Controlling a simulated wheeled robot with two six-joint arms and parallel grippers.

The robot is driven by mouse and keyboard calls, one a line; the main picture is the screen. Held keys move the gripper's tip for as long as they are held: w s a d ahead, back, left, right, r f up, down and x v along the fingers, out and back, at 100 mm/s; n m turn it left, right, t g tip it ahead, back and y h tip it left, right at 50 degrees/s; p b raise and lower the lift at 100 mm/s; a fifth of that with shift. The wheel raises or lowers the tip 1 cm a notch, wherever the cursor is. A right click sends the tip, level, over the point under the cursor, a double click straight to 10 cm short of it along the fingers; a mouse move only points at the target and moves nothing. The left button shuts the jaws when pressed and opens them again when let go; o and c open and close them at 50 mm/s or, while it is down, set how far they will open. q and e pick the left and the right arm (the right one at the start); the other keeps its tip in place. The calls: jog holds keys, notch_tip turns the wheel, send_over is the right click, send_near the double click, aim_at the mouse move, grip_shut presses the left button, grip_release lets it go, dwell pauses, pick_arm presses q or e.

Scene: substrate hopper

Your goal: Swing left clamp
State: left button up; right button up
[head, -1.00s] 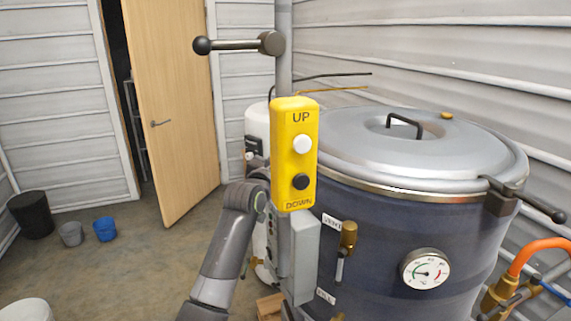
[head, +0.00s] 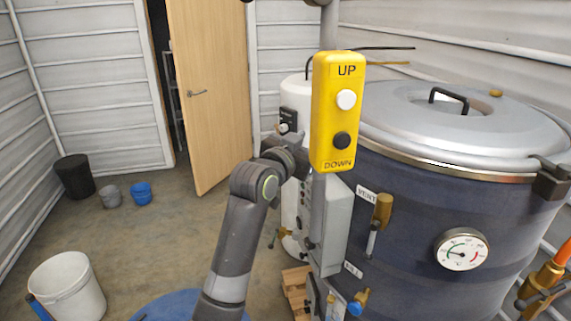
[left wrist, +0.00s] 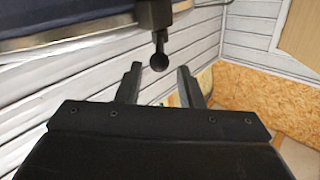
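The big dark-blue vessel (head: 410,225) with a grey domed lid (head: 450,110) stands on the right in the head view. In the left wrist view, a dark clamp (left wrist: 154,16) hangs at the vessel's rim, its short lever ending in a black ball knob (left wrist: 160,62). My left gripper (left wrist: 159,84) is open, its two fingers apart on either side of the knob in the picture; whether the knob is within their reach I cannot tell. In the head view my left forearm runs behind the yellow box and hides the gripper. Another clamp (head: 552,180) sits at the rim on the right.
A yellow UP/DOWN control box (head: 338,112) on a post stands in front of my left forearm. A valve (head: 382,210) and a gauge (head: 462,250) stick out of the vessel. A white bucket (head: 68,290) stands lower left. The floor at left is mostly clear.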

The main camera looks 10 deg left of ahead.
pick_arm(q)
jog(key=b+v, duration=0.2)
jog(key=v, duration=0.7)
jog(key=shift+c, duration=0.2)
